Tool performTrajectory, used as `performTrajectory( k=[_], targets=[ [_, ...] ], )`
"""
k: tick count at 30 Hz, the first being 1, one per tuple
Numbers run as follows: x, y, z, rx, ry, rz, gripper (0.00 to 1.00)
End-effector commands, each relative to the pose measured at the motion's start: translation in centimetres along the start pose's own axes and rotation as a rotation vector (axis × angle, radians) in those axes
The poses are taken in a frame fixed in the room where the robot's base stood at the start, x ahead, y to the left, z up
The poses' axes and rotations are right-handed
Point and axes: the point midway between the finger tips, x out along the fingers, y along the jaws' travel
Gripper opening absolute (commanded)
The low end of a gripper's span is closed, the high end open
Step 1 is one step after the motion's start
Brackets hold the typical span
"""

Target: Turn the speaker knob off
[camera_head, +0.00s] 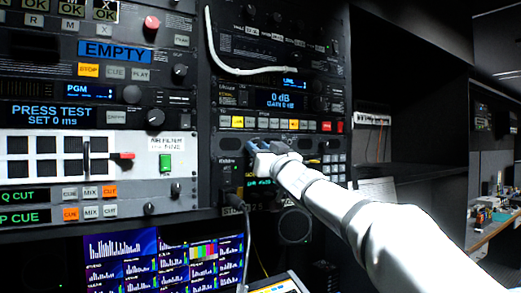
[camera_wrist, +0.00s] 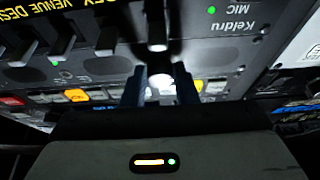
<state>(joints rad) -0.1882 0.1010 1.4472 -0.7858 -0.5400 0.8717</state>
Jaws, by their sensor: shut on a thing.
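My gripper (camera_head: 252,147) reaches in from the right to the rack panel below the row of coloured buttons in the head view.
A round speaker grille (camera_head: 295,226) sits lower in the rack. A pale cable (camera_head: 215,50) loops above. Monitors (camera_head: 165,260) glow at the lower left. A dark shelf bay (camera_head: 405,90) opens to the right.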

Motion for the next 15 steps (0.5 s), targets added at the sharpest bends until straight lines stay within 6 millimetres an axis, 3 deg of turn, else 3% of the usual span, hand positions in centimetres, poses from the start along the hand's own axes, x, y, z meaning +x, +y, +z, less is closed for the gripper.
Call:
performTrajectory(
  k=[6, 15],
  targets=[
    [-0.01, 0.03, -0.03, 0.000, 0.000, 0.001, 0.04],
    [0.03, 0.15, -0.14, -0.037, 0.000, -0.013, 0.04]
  ],
)
